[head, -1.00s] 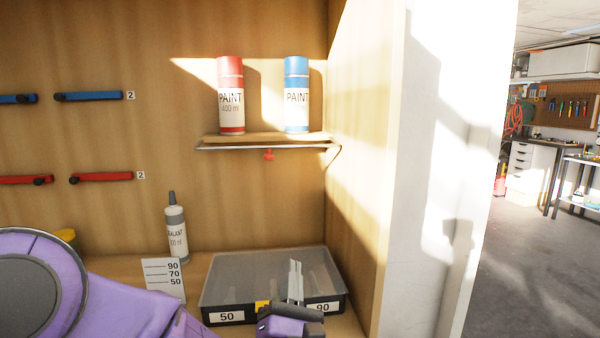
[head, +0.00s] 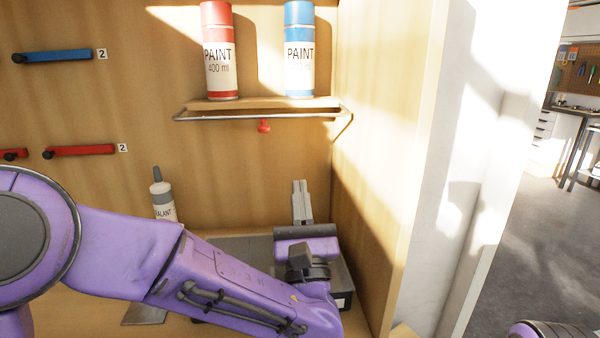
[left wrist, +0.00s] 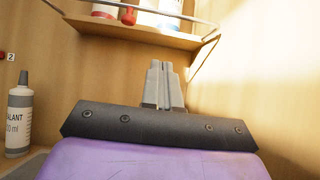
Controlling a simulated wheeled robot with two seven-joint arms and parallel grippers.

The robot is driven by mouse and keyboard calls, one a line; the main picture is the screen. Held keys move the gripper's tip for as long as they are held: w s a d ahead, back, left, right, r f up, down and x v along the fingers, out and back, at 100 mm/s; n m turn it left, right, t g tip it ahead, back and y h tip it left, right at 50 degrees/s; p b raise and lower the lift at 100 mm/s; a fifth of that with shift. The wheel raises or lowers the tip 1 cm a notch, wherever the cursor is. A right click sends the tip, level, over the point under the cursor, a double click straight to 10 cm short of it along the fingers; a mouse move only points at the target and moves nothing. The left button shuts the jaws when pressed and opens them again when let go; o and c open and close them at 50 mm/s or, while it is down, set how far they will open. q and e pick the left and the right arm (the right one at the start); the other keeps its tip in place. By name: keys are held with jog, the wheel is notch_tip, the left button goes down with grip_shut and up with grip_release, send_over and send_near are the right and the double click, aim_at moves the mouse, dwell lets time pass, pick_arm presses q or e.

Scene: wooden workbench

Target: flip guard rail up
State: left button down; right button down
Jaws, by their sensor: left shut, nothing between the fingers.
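The guard rail (head: 258,115) is a thin metal bar around the front of a small wooden shelf (head: 262,104) on the back wall. It sits low, at about the shelf's level, below the cans. In the left wrist view the rail (left wrist: 130,7) crosses the top, in front of the can bottoms. My left gripper (head: 301,184) is shut and empty, pointing up below the right part of the shelf, apart from the rail. Its fingers also show in the left wrist view (left wrist: 162,68). My right gripper is not in view.
A red paint can (head: 219,55) and a blue one (head: 299,55) stand on the shelf. A sealant bottle (head: 162,198) stands at left below it. The grey bin (head: 345,285) is largely hidden behind my left arm. The side wall (head: 385,130) is close on the right.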

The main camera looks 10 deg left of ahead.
aim_at(263, 123)
pick_arm(q)
jog(key=w+a+r+p, duration=0.1)
jog(key=w+r+p, duration=0.5)
jog(key=r, duration=0.3)
jog(key=shift+a, duration=0.35)
jog(key=shift+f, duration=0.1)
jog(key=shift+s+r+g+p, duration=0.15)
jog(key=shift+r+g+p, duration=0.3)
jog(key=shift+p, duration=0.15)
